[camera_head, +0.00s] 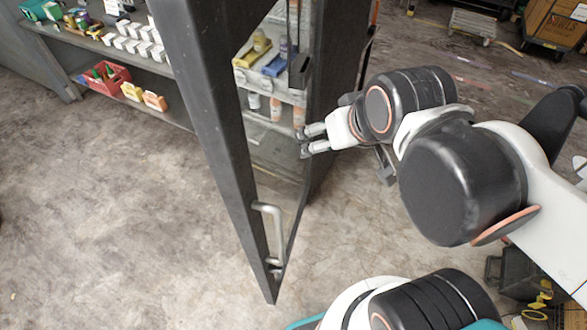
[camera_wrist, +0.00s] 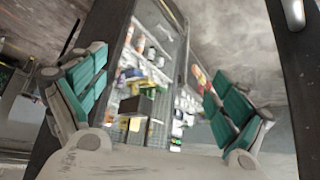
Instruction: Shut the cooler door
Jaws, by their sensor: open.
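The cooler door (camera_head: 205,95) stands open in the head view, its dark frame slanting toward me. A pale metal handle (camera_head: 279,225) is low on the frame. Stocked shelves (camera_head: 272,92) of the cooler show through the door's glass area. My gripper (camera_head: 304,144) is open and empty, to the right of the door frame and above the handle. I cannot tell whether its fingertips touch the door. In the wrist view the spread teal finger pads (camera_wrist: 152,75) face shelves of goods, with a dark frame (camera_wrist: 288,75) and part of the handle (camera_wrist: 293,13) at the right.
A shelf unit (camera_head: 150,62) with small boxes stands at the upper left, with a red crate (camera_head: 104,80) on its lower shelf. Cardboard boxes (camera_head: 556,22) stand on a dolly at the upper right. The concrete floor (camera_head: 110,200) left of the door is clear.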

